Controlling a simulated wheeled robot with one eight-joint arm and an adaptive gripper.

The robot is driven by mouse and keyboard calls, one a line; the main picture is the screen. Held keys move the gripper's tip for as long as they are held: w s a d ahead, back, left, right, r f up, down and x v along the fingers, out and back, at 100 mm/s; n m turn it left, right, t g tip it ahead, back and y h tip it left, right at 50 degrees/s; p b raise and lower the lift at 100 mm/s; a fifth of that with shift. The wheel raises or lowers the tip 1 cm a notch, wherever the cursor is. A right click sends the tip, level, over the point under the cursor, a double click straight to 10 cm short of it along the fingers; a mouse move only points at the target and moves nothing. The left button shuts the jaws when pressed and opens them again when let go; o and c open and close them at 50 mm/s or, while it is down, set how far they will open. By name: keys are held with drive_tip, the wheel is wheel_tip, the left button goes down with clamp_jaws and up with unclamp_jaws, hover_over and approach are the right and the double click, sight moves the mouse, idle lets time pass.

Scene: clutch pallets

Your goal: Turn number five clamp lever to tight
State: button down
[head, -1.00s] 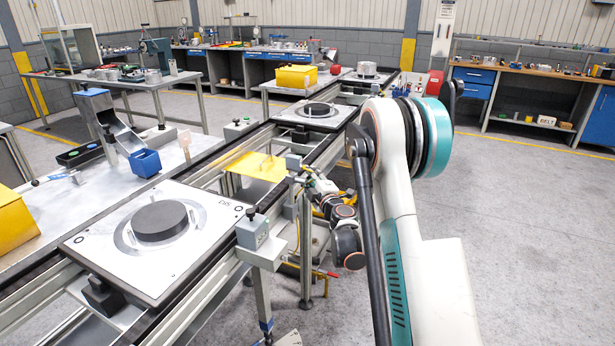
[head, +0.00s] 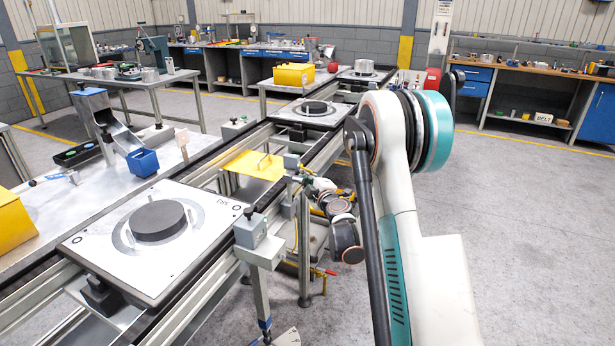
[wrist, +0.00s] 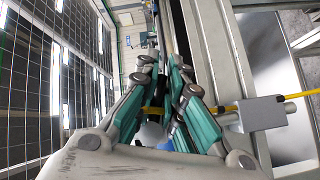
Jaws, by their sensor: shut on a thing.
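My gripper (wrist: 163,68) points away in the wrist view, its two teal-sided fingers close together. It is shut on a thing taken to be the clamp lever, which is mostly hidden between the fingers. A yellow rod (wrist: 225,107) crosses behind the fingers and meets a grey block (wrist: 262,113) at right. In the head view my gripper (head: 305,182) is small and partly lost among fittings at the rail's right side. No number five is readable there.
A white pallet (head: 95,245) with a dark disc (head: 160,220) sits on the near rails; another pallet (head: 308,119) is farther back. A yellow plate (head: 245,165) lies between. A red-ended lever (head: 326,272) hangs below the rail. Floor at right is clear.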

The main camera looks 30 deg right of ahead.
drive_tip(key=shift+s+a+f+m+g+y+p, duration=0.3)
drive_tip(key=shift+f+m+g+y+p, duration=0.2)
drive_tip(key=shift+m+g, duration=0.4)
drive_tip(key=shift+s+a+f+m+g+y+p, duration=0.15)
drive_tip(key=shift+a+f+m+g+y+p, duration=0.2)
drive_tip(key=shift+m+g+p, duration=0.45)
drive_tip(key=shift+s+a+f+m+g+y+p, duration=0.3)
drive_tip(key=shift+f+m+g+y, duration=0.3)
drive_tip(key=shift+g, duration=0.5)
drive_tip(key=shift+d+r, duration=0.1)
drive_tip(key=c, duration=1.7)
unclamp_jaws()
